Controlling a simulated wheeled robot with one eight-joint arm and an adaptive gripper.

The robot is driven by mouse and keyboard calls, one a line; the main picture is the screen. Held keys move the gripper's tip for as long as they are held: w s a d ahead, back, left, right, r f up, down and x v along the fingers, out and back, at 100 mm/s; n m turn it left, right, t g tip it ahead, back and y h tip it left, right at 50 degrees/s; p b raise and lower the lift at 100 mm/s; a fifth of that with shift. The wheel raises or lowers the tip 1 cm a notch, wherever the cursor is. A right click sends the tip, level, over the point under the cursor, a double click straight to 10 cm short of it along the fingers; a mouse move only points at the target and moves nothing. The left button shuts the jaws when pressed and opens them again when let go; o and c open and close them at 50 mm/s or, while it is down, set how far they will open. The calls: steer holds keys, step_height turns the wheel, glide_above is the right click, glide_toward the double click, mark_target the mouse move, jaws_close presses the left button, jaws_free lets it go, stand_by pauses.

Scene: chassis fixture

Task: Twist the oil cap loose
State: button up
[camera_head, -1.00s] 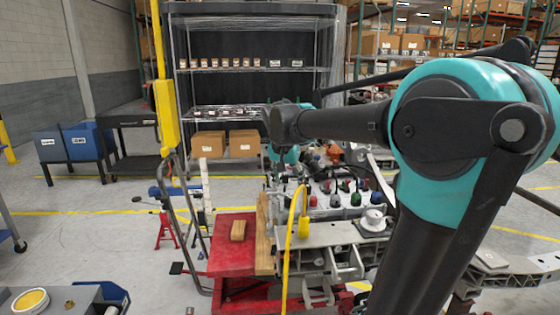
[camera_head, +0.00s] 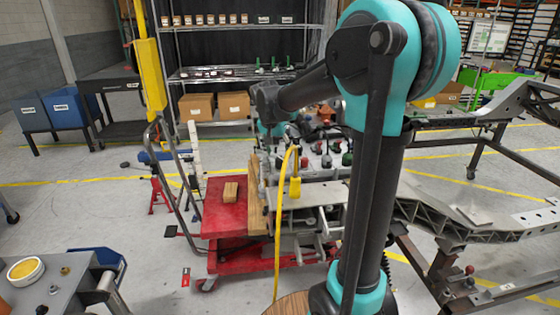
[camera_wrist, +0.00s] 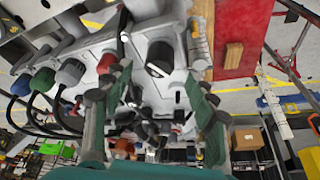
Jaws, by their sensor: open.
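My gripper (camera_wrist: 155,82) is open, its two fingers reaching toward the grey metal engine block (camera_wrist: 205,40). A dark round cap with a pale edge (camera_wrist: 160,57) stands on the block beyond the gap between the fingertips; I cannot tell whether it is the oil cap. Nothing is visibly held. Green (camera_wrist: 45,80), grey-green (camera_wrist: 70,72) and red (camera_wrist: 106,62) caps sit to the left in the wrist view. In the head view the block (camera_head: 322,192) lies on the red cart (camera_head: 222,218), and my forearm partly hides it. The fingertips are too small to make out there.
A yellow hose (camera_head: 279,230) with a yellow handle (camera_head: 295,187) hangs over the block's front. A wood block (camera_head: 230,191) lies on the cart. A yellow hoist post (camera_head: 152,80) stands left. Metal chassis rails (camera_head: 450,215) run to the right.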

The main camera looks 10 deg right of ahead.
mark_target(281, 159)
steer(key=shift+x, duration=2.7)
jaws_close()
steer(key=shift+d+n+t+y, duration=0.1)
steer(key=shift+n+t+y, duration=0.45)
steer(key=shift+n, duration=1.45)
